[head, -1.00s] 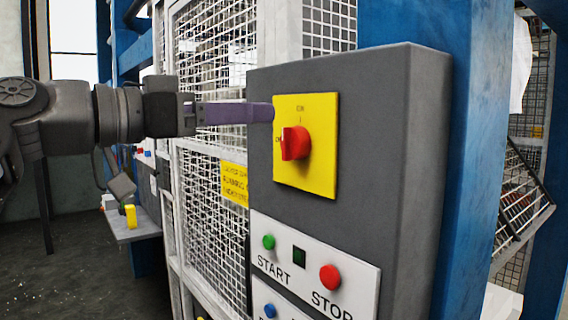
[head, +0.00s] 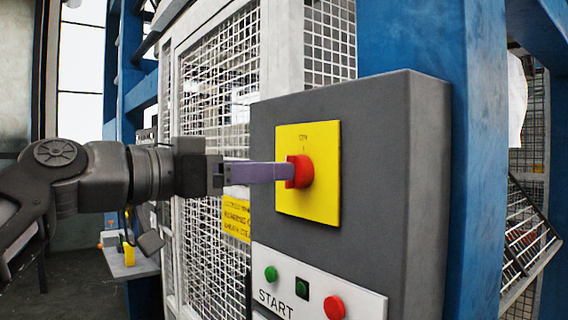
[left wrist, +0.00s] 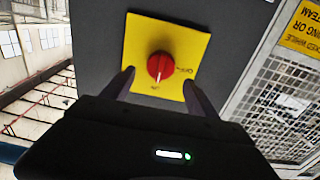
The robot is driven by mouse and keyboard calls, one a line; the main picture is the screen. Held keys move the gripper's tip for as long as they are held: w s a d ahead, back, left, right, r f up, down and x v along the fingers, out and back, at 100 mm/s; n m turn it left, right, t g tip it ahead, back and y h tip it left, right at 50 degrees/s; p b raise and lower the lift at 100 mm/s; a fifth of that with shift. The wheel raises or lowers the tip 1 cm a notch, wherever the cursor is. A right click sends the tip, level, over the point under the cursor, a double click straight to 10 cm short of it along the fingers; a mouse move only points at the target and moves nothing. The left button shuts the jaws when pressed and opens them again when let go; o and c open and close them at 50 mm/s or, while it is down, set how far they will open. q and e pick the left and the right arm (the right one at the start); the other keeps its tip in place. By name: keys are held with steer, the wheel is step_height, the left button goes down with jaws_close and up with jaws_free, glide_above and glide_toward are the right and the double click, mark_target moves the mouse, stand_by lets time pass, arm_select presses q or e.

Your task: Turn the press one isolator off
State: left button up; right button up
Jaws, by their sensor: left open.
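The press isolator is a red rotary knob (head: 301,171) on a yellow plate (head: 318,205), fixed to a dark grey control box (head: 385,150). In the left wrist view the knob (left wrist: 160,67) sits between the two fingertips, with its white mark toward the ON lettering. My left gripper (head: 288,172) comes from the left, its purple fingers at the knob in the head view. In the left wrist view the fingers (left wrist: 158,80) are spread either side of the knob with gaps showing. My right gripper is in neither view.
Below the isolator a white panel carries a green START button (head: 271,273) and a red button (head: 334,307). A white mesh guard (head: 215,90) with a yellow sign (head: 236,218) stands left of the box. A blue post (head: 478,150) stands to its right.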

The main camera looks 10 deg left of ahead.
arm_select(q)
steer(key=p+x, duration=0.1)
steer(key=x, duration=0.3)
steer(key=shift+w+d+p, duration=0.25)
steer(key=shift+w+p, duration=0.05)
steer(key=c, duration=1.4)
steer(key=shift+o, duration=0.2)
